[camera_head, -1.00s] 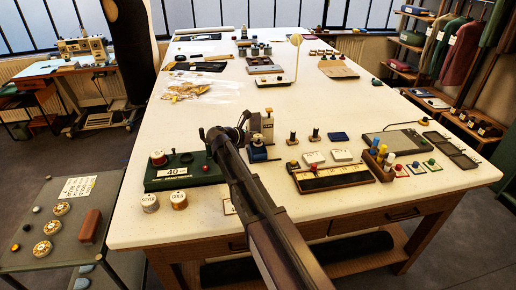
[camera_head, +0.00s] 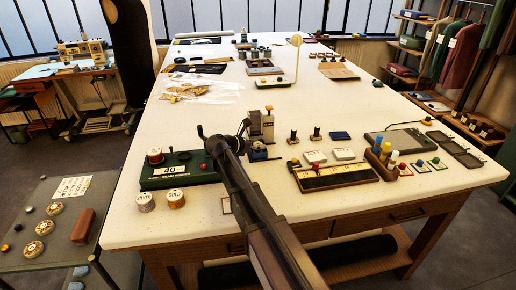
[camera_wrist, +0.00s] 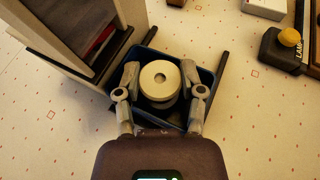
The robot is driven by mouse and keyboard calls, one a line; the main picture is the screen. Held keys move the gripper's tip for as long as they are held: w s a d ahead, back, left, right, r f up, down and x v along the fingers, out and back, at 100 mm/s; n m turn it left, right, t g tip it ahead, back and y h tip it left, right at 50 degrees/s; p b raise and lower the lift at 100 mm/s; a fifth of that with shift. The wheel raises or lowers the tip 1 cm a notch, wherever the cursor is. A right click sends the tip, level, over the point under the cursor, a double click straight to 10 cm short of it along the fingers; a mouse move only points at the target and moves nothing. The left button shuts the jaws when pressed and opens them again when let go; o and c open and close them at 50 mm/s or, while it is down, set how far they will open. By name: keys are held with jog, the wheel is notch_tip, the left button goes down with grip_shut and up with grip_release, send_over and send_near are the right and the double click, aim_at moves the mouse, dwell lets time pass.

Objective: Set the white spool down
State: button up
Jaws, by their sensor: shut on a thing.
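The white spool (camera_wrist: 160,78) shows in the wrist view, seen from above with a round hole in its top. My gripper (camera_wrist: 160,90) is shut on it, with one grey finger on each side. The spool and fingertips appear within the outline of a small dark blue open box (camera_wrist: 205,77). I cannot tell whether the spool touches the box's floor. In the head view the blue box (camera_head: 257,153) stands beside my arm's end, and the spool cannot be made out there.
A grey upright device (camera_head: 261,125) stands right behind the blue box. A green board (camera_head: 180,172) with spools lies to the left, with two labelled spools (camera_head: 146,202) in front. A long dark tray (camera_head: 335,177) lies to the right.

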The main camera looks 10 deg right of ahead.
jog(key=shift+f, duration=0.15)
jog(key=o, duration=0.9)
jog(key=shift+r, duration=0.2)
jog(key=shift+s+a+r, duration=0.1)
jog(key=shift+a+r, duration=0.05)
jog(key=shift+a, duration=0.05)
jog(key=p+v, duration=0.4)
jog(key=v, duration=0.7)
jog(key=shift+s+a+r+p, duration=0.1)
jog(key=shift+s+a+p, duration=0.1)
jog(key=shift+p, duration=0.15)
